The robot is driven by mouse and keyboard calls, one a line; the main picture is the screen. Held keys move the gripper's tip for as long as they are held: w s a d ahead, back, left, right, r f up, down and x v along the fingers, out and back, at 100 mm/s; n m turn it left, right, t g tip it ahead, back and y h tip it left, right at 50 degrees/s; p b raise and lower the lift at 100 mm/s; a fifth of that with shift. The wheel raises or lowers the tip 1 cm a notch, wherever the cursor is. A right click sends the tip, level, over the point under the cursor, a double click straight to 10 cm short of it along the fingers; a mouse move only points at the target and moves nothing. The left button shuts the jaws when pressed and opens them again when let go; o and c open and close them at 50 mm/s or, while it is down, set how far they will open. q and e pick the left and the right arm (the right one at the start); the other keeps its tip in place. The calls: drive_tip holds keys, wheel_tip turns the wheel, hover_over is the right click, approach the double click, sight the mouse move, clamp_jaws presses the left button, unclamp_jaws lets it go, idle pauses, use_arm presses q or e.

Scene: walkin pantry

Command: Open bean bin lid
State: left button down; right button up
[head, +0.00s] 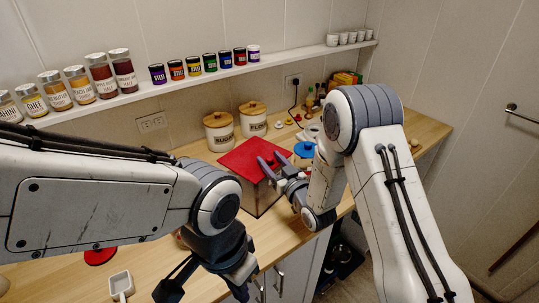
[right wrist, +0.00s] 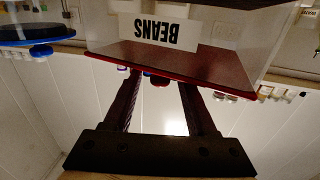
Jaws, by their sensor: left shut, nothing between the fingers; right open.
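The bean bin (head: 268,197) stands on the wooden counter under a flat red lid (head: 238,155). In the upside-down right wrist view its BEANS label (right wrist: 153,33) and the lid's red edge (right wrist: 175,75) show. The lid looks down on the bin; whether its edge is slightly raised I cannot tell. My right gripper (head: 270,162) is open and empty at the lid's right side, its fingers (right wrist: 158,85) spread towards the lid edge. Contact cannot be made out. My left gripper (head: 240,287) is shut and empty, low in front of the counter.
Two wood-lidded canisters (head: 219,134) stand behind the bin. A blue-lidded container (head: 304,149) is beside it to the right. A white scoop (head: 121,284) and a red round thing (head: 100,256) lie at the front left. A spice shelf (head: 160,88) runs along the wall.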

drive_tip(key=shift+w+a, duration=0.2)
drive_tip(key=shift+w, duration=0.2)
drive_tip(key=shift+c, duration=0.4)
clamp_jaws()
idle(0.9)
